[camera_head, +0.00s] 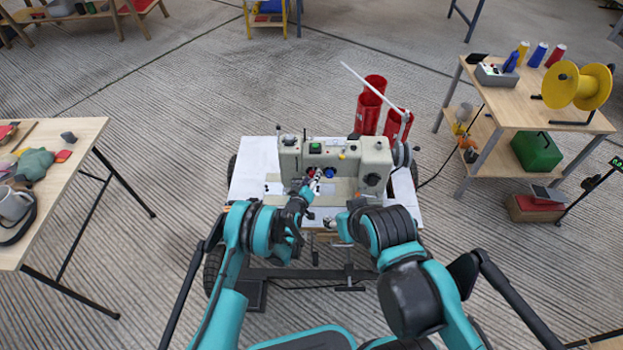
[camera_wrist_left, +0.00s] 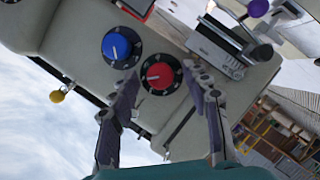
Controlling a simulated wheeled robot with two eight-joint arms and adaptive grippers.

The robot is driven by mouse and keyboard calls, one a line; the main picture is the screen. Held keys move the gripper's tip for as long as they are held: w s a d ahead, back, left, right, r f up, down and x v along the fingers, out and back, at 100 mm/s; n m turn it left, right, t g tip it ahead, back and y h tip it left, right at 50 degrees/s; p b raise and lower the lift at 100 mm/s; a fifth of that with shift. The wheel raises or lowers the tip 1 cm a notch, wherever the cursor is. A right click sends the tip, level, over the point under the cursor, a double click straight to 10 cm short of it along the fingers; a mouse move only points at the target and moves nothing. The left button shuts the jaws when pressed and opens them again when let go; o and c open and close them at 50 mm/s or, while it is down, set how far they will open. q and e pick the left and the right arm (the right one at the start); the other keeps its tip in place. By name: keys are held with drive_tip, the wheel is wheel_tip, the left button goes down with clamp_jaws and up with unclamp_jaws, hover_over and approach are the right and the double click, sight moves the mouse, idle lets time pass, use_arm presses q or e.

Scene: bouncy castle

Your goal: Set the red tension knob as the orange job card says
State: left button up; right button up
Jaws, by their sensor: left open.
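The red tension knob (camera_wrist_left: 160,75) is on the pale face of the sewing machine (camera_head: 345,160), beside a blue knob (camera_wrist_left: 117,48). In the left wrist view its white pointer mark points to the left. My left gripper (camera_wrist_left: 164,84) is open, its fingers on either side of the red knob; I cannot tell whether they touch it. In the head view the left gripper (camera_head: 309,184) is at the machine's front and partly covers the knobs. My right gripper (camera_head: 334,224) is low in front of the machine, its jaws unclear. I cannot make out the orange job card.
Red cylinders (camera_head: 370,105) stand behind the machine, with a pale rod above. A small yellow knob (camera_wrist_left: 57,97) sticks out from the machine's edge. A cluttered table (camera_head: 75,135) is at left; a wooden bench (camera_head: 500,105) with a yellow spool is at right.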

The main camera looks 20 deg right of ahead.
use_arm(q)
wheel_tip(320, 180, up, 10)
idle(0.5)
